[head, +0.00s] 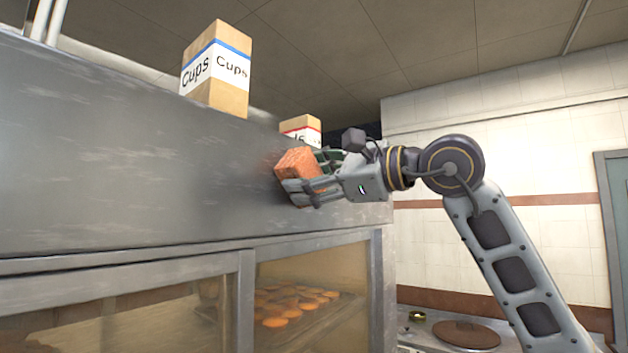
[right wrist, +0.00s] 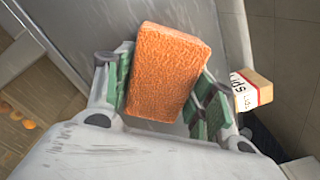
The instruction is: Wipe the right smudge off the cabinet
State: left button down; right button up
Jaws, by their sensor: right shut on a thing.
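An orange sponge (head: 296,167) is held in my right gripper (head: 303,174) close to the upper metal front of the cabinet (head: 120,150). In the right wrist view the sponge (right wrist: 168,72) sits between the green-padded fingers of the gripper (right wrist: 165,88). I cannot tell whether it touches the panel. My left gripper is not in view.
A box of cups (head: 216,70) and a smaller red-striped box (head: 301,129) stand on top of the cabinet. Below are glass panes with round baked goods (head: 290,300) on a tray inside. A counter with a round brown lid (head: 466,334) lies at lower right.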

aim_at(300, 174)
jog(key=shift+s+a, duration=0.1)
jog(key=shift+s+a+b, duration=0.35)
jog(key=shift+s+a, duration=0.2)
jog(key=shift+s, duration=0.25)
jog(key=shift+s+a+b, duration=0.3)
jog(key=shift+s+a, duration=0.25)
jog(key=shift+s, duration=0.25)
jog(key=shift+d, duration=0.1)
jog(key=shift+b+v, duration=0.5)
jog(key=shift+v, duration=0.75)
jog(key=shift+b+v, duration=0.5)
jog(key=shift+v, duration=1.2)
jog(key=b+v, duration=0.1)
jog(key=v, duration=0.2)
jog(key=shift+w+a, duration=0.15)
jog(key=shift+a, duration=0.05)
